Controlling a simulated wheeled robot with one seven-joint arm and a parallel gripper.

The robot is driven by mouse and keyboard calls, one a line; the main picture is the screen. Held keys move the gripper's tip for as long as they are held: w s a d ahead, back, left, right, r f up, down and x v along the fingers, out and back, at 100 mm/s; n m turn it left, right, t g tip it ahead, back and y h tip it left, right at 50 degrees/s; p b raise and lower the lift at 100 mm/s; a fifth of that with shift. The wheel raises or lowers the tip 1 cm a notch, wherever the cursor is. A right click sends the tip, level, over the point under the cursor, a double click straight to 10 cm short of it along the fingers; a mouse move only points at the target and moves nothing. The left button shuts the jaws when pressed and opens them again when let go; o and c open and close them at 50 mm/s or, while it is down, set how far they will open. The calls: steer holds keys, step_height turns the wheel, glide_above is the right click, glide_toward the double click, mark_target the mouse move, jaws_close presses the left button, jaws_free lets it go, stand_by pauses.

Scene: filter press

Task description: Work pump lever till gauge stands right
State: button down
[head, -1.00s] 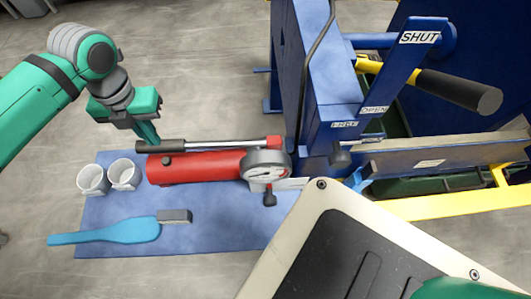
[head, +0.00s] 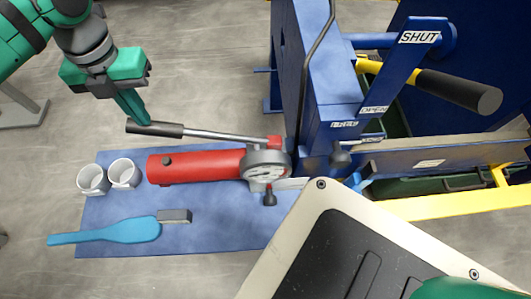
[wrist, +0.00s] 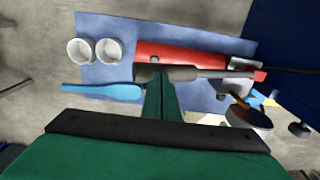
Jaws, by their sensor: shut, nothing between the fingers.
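The red pump (head: 195,166) lies on the blue mat (head: 205,235) beside the blue press frame. Its lever (head: 205,133) has a dark grip at the left end and is tilted up, with the grip raised above the pump body. The round gauge (head: 266,165) is at the pump's right end; its needle is too small to read. My gripper (head: 140,116) is shut with its fingertips at the lever's grip, not around it. In the wrist view the shut fingers (wrist: 160,95) reach to the lever (wrist: 185,74), which crosses in front of the pump (wrist: 190,52).
The press, with a SHUT/OPEN lever (head: 404,66) and yellow rail (head: 430,205), stands right. Open floor lies behind the mat.

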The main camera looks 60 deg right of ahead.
step_height(320, 180, down, 10)
steer(key=w+r, duration=0.1)
steer(key=r, duration=0.6)
steer(key=s+r, duration=0.1)
steer(key=r, duration=0.2)
steer(key=shift+d, duration=0.1)
stand_by(1.9)
stand_by(1.8)
